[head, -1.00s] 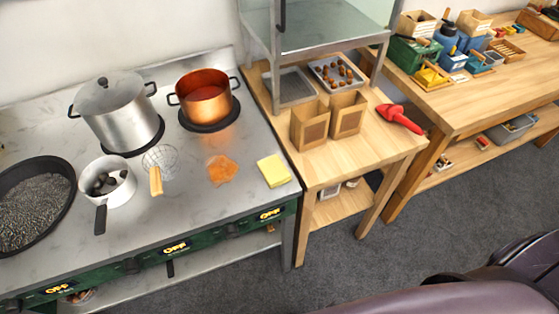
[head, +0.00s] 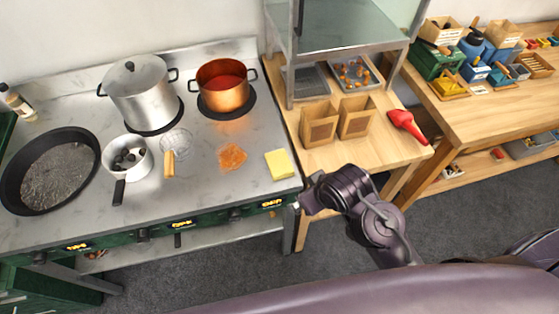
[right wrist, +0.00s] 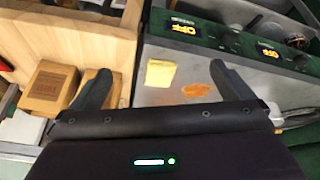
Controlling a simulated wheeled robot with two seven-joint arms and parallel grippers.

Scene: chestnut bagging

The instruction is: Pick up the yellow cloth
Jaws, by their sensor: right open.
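The yellow cloth (head: 279,164) lies flat as a small square on the steel stove top, near its front right corner. An orange spill (head: 232,157) is just to its left. In the right wrist view the cloth (right wrist: 160,73) shows between my spread fingers, some distance beyond them. My right gripper (right wrist: 160,68) is open and empty. In the head view my right gripper (head: 298,205) is at the stove's front right edge, to the lower right of the cloth and apart from it. My left gripper is not in view.
A copper pot (head: 222,90), a steel pot (head: 139,95), a small saucepan (head: 127,163), a skimmer (head: 174,146) and a black pan (head: 50,172) stand on the stove. Paper bags (head: 319,124) and a red scoop (head: 407,126) are on the wooden table right of it.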

